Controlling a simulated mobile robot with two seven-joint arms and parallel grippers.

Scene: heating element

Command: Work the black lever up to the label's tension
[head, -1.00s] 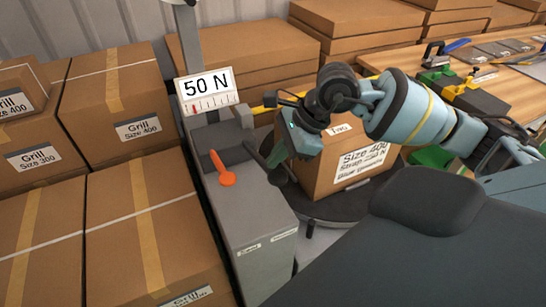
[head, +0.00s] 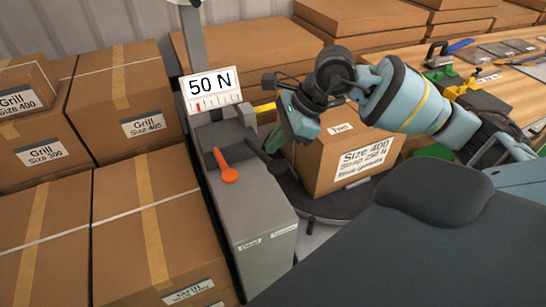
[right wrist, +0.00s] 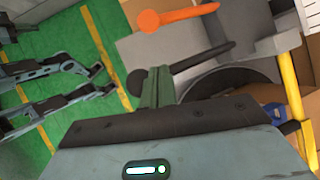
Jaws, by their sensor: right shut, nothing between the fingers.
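The black lever (head: 262,157) sticks out of the grey strapping machine (head: 255,215), beside an orange lever (head: 225,168). In the right wrist view the black lever (right wrist: 195,62) ends in a round knob. My right gripper (head: 275,140) is shut and empty, just above and behind the knob in the head view. In the right wrist view its fingertips (right wrist: 157,72) are close beside the knob; I cannot tell if they touch. The display (head: 211,91) reads 50 N, with its red mark at the scale's low end. The box label (head: 364,154) reads Size 400, Strap 250 N. My left gripper is not in view.
The labelled carton (head: 325,165) stands on a dark round turntable (head: 330,205) right of the machine. Stacked Grill cartons (head: 125,100) fill the left side. A wooden workbench (head: 510,65) with tools is at the back right. The orange lever (right wrist: 165,18) lies close to the black one.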

